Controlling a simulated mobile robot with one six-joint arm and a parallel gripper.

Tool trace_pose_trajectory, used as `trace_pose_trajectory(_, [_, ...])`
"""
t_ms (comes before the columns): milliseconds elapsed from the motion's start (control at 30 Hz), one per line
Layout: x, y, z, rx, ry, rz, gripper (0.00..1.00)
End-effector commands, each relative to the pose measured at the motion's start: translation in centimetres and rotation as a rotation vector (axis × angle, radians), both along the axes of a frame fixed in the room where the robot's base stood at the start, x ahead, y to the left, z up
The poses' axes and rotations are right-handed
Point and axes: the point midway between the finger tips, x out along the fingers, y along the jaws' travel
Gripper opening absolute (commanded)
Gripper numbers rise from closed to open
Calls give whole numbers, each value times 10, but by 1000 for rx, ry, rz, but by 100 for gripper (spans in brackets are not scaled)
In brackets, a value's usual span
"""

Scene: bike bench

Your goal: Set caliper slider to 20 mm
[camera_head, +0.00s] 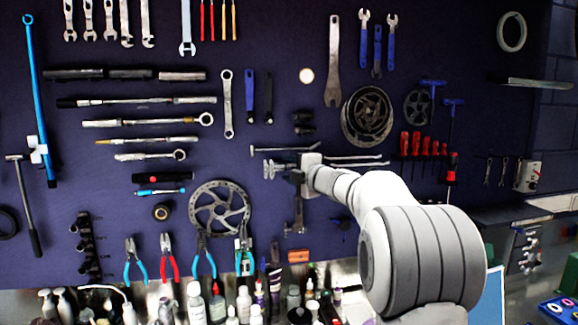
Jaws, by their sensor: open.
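My gripper (272,169) is at the end of my white and grey arm, in front of the dark tool wall near the middle of the view. It is open, with its small fingers toward the left. I cannot make out anything held between them. A grey metal tool (298,218) hangs upright just below my gripper; it may be the caliper, but it is too small to be sure. Its upper part is hidden behind or beside the gripper. The slider's position and scale cannot be read.
A brake rotor (219,208) hangs left of my gripper, with pliers (168,258) below it. Thin metal rods (358,163) are close behind my wrist. Several bottles (217,305) stand along the bottom. Red-handled screwdrivers (416,143) hang to the right.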

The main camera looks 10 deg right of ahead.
Motion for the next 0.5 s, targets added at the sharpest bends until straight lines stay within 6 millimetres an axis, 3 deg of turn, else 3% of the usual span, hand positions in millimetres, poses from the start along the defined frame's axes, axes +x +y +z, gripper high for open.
trace_pose_trajectory(333, [6,3,-1,0,0,1,43])
trace_pose_trajectory(500, [6,3,-1,0,1,0,30])
